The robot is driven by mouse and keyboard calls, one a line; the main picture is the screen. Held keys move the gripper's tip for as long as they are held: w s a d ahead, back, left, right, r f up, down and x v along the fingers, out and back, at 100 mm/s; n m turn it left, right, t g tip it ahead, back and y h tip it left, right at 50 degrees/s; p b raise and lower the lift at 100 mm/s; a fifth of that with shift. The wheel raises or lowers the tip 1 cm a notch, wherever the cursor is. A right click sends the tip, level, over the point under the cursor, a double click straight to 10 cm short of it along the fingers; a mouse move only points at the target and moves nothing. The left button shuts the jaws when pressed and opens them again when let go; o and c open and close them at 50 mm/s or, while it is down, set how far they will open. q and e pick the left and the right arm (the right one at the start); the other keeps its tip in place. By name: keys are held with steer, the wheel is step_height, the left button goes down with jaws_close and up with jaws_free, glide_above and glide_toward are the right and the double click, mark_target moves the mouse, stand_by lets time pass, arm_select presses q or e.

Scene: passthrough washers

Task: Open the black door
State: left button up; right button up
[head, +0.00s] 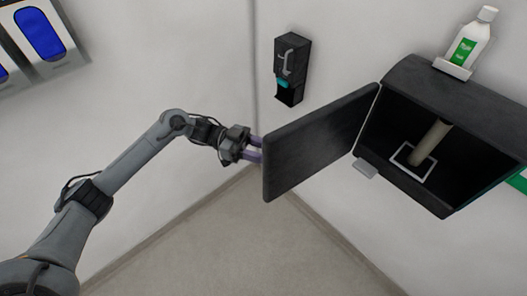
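A pale cylinder (431,143) stands inside the box within a white square outline (399,157). My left gripper (257,149) is at the door's free left edge, with its two purple fingers spread apart. The fingertips meet or pass behind the door's edge; I cannot tell whether they touch it. My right gripper is not in view.
A white bottle with a green label (470,43) stands on a small ledge on top of the box. A black dispenser (292,69) hangs on the wall behind the door. Blue-fronted units (39,34) are at the upper left. The floor (235,245) below is clear.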

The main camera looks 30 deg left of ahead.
arm_select(q)
steer(key=b+v, duration=0.3)
steer(key=v, duration=0.7)
steer(key=shift+a+b, duration=0.4)
